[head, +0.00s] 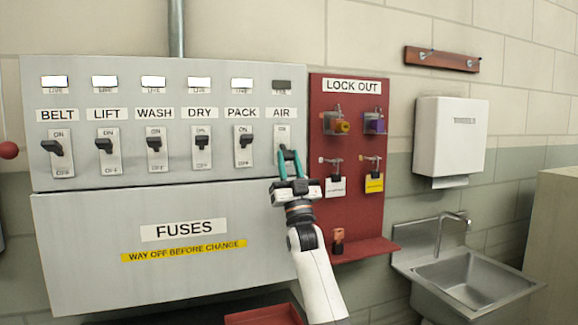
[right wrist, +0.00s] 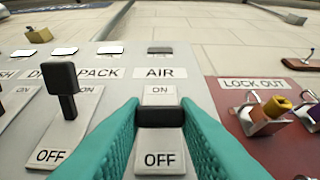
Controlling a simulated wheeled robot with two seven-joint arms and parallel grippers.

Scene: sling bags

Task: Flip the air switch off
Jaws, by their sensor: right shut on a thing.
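The air switch (head: 283,148) is the rightmost on the grey panel, under the "AIR" label (head: 283,113). My right gripper (head: 289,154) is at this switch, its teal fingers on either side of the black handle. In the right wrist view the gripper (right wrist: 160,116) is shut on the handle (right wrist: 160,118), which shows end-on between the "ON" and "OFF" marks. The lamp (head: 282,86) above "AIR" is dark, while the other lamps are lit white. My left gripper is not in view.
The pack switch (head: 243,146) and several more stand in a row to the left. A red lock-out board (head: 345,225) with hanging padlocks and tags is close on the right. A fuse box cover (head: 90,240) lies below. A steel sink (head: 470,280) is at lower right.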

